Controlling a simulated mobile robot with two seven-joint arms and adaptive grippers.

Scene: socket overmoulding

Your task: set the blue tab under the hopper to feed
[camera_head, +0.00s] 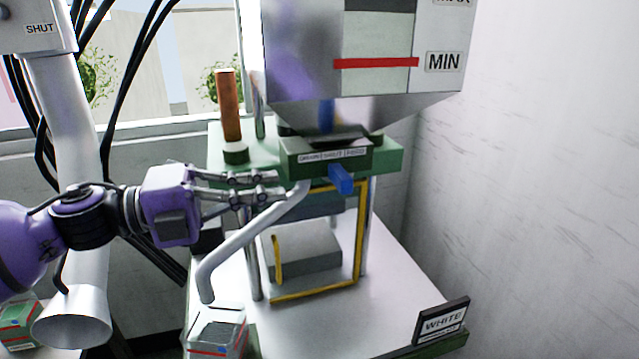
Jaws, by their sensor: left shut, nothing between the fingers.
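The blue tab (341,180) sticks out forward below the hopper (360,85), under a small label plate (332,155) that reads DRAIN, SHUT and FEED. The tab lies below the SHUT and FEED words; I cannot tell exactly which one it is set to. My left gripper (280,186) comes in from the left, shut and empty. Its fingertips are left of the tab, with a visible gap in the picture, near the top of the bent grey pipe. My right gripper is not in view.
The bent grey pipe (245,243) slopes down from under the green block (388,158) towards a small box (215,332). An orange-brown handle (228,106) stands at the left. A yellow frame (361,235) is below. A WHITE sign (442,322) stands front right.

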